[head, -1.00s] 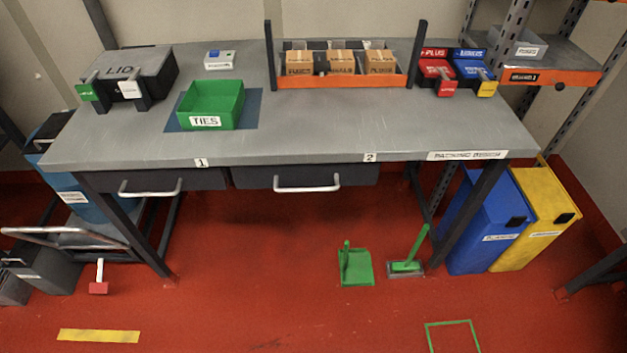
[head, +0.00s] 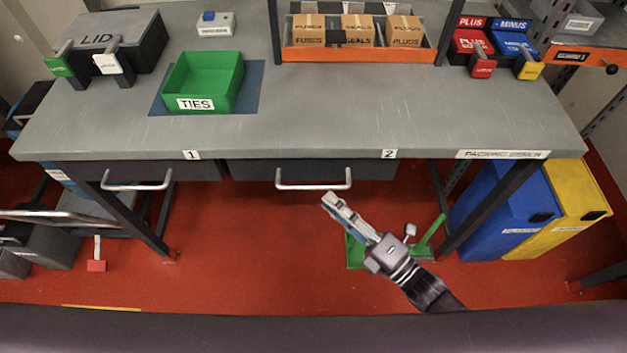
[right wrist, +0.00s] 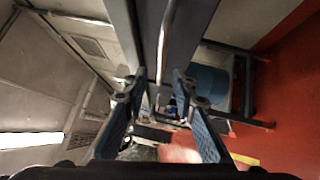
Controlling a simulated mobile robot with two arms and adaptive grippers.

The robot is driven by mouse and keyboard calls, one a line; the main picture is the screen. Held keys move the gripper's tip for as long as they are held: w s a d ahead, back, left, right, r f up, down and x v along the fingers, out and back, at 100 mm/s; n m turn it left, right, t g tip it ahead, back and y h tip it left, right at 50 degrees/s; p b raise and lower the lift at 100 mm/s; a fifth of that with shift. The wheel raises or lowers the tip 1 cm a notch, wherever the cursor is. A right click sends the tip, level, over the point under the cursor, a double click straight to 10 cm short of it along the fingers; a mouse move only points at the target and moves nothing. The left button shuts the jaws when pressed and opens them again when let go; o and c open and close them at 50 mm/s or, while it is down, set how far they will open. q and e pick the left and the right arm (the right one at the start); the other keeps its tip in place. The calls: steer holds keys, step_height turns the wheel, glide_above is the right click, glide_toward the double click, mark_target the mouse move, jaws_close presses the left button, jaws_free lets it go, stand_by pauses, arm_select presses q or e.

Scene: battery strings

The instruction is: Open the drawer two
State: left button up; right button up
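Drawer two (head: 368,169) is shut under the bench edge, below the label 2 (head: 389,154). Its silver bar handle (head: 313,186) sticks out from the dark front. My right gripper (head: 328,200) is just below and in front of the right end of this handle in the head view, seemingly apart from it. In the right wrist view my right gripper (right wrist: 160,80) is open and empty, its two fingers apart, with a silver bar handle (right wrist: 165,38) ahead between them. My left gripper is not in view.
Drawer one (head: 200,170), also shut, sits to the left. The packing bench (head: 320,132) holds a green ties bin (head: 185,85) and a box rack (head: 350,55). Blue (head: 500,215) and yellow (head: 575,215) bins stand at the right.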

mark_target(315, 186)
steer(key=x, duration=0.6)
steer(key=shift+w, duration=0.2)
jaws_close()
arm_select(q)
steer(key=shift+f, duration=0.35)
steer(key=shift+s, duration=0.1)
